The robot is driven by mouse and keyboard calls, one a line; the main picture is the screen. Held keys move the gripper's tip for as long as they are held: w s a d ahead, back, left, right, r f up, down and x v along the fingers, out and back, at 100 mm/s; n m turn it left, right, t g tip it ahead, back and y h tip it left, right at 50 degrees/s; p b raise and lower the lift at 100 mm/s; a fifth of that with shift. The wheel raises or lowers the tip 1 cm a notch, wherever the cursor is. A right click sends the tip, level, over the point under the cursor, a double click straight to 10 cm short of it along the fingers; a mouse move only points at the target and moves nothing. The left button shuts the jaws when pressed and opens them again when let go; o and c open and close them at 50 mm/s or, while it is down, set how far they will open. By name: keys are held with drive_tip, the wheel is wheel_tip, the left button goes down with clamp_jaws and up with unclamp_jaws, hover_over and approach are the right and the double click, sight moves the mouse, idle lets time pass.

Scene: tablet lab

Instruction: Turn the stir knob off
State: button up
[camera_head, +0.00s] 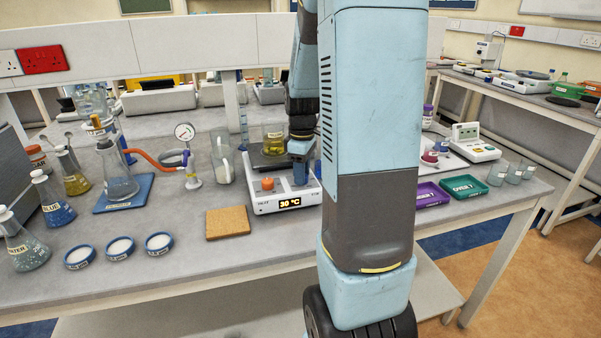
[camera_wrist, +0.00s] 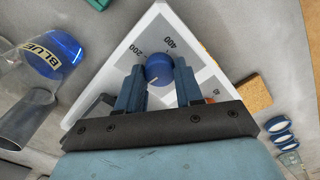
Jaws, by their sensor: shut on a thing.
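The stir knob (camera_wrist: 159,68) is round and blue with a white pointer line, on the white front panel of the hot plate (camera_head: 285,202). Marks 200 and 400 are printed beside it in the wrist view. My gripper (camera_wrist: 159,76) has one finger on each side of the knob and is shut on it. In the head view my gripper (camera_head: 300,165) is at the right part of the hot plate's front, and my arm hides much there. An orange knob (camera_head: 267,184) sits to the left on the same panel, above a display reading 30 °C.
A beaker of yellow liquid (camera_head: 274,140) stands on the hot plate. A cork mat (camera_head: 228,222) lies to its left, with several blue dishes (camera_head: 119,248) beyond. Purple (camera_head: 429,194) and green (camera_head: 463,188) trays lie to the right.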

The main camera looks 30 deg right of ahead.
drive_tip(key=shift+d+r+n, duration=0.1)
drive_tip(key=shift+n, duration=1)
drive_tip(key=o, duration=1)
drive_tip(key=shift+o, duration=0.2)
wheel_tip(320, 180, up, 14)
drive_tip(key=shift+f, duration=0.2)
